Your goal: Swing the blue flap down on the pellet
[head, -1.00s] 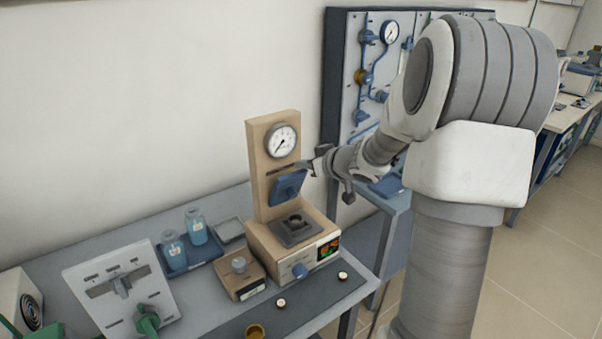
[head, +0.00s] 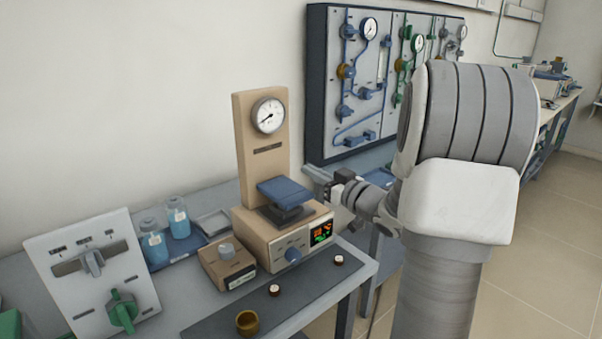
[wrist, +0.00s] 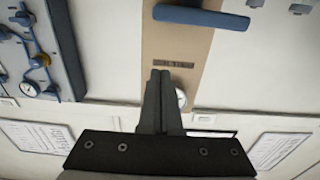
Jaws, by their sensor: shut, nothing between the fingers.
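The blue flap (head: 285,190) is hinged on the tan press (head: 263,130) and lies about level over the dark block on the press base. It also shows at the top of the wrist view as a blue bar (wrist: 200,17). The pellet is not visible; the flap covers the block's top. My gripper (head: 313,172) is just right of the flap in the head view, its fingertips partly hard to make out. In the wrist view my gripper (wrist: 160,72) is shut and empty, with a visible gap between its tips and the flap.
The press gauge (head: 269,115) is above the flap and partly behind my fingers in the wrist view. A small tan box (head: 227,262), blue bottles (head: 177,222) and a brass cup (head: 248,322) stand nearby. A gas panel (head: 375,80) is behind.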

